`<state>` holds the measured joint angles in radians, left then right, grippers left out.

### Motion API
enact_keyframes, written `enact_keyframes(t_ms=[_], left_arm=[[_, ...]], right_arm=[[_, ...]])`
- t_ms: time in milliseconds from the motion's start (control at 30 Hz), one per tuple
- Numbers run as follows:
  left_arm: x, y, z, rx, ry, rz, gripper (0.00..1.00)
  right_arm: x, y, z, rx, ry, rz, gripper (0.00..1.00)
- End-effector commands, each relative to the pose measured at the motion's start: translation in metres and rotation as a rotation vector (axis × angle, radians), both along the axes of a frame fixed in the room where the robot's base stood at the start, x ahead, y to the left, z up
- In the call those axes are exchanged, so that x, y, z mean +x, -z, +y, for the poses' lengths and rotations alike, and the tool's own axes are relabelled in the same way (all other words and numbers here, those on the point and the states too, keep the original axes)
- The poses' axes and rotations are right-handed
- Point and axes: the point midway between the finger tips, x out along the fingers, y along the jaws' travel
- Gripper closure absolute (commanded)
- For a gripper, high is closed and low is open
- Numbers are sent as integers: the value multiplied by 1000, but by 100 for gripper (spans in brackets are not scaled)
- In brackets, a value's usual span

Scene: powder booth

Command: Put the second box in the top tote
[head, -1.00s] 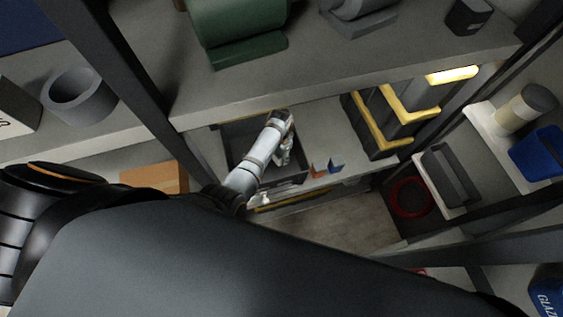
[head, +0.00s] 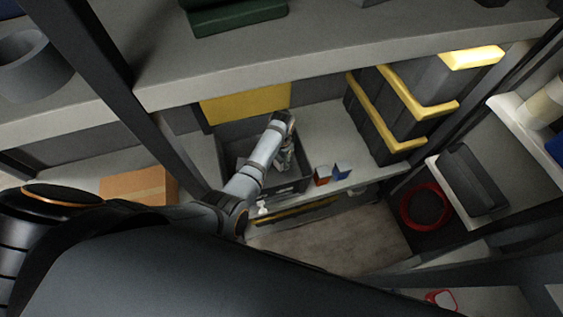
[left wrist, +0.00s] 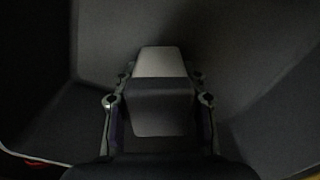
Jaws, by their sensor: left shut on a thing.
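A dark grey open tote (head: 234,138) stands on a shelf, left of the middle of the head view. My left arm reaches over its front side, and my left gripper (head: 286,163) is down inside it. In the left wrist view, my left gripper (left wrist: 160,82) is shut on a grey box (left wrist: 160,108), with a finger on each side. The box has a lighter far face and a darker near face. Dark tote walls surround it; I cannot tell whether it touches the floor. In the head view the arm and gripper hide the box. My right gripper is not in view.
Grey bins with yellow edges (head: 385,112) stand right of the tote. A small red and blue item (head: 331,174) sits at the shelf's front edge. A thick shelf board (head: 330,62) runs above. A dark post (head: 100,85) stands left. A cardboard box (head: 138,186) lies at left.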

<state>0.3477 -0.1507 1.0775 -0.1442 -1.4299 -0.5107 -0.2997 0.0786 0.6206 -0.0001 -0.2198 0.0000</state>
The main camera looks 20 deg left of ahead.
Motion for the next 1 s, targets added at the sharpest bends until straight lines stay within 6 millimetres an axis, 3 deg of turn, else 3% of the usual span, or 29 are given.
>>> enact_keyframes(t_ms=[167, 200, 367, 733, 1000], left_arm=[[0, 2, 0, 0, 0, 0, 93], [0, 2, 0, 0, 0, 0, 56], [0, 2, 0, 0, 0, 0, 36], [0, -6, 0, 0, 0, -1, 36], [1, -69, -1, -1, -1, -4, 36]], right_arm=[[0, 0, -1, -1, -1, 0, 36], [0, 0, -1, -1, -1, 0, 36], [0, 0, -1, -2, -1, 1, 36], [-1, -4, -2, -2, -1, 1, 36], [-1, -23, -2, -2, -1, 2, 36]])
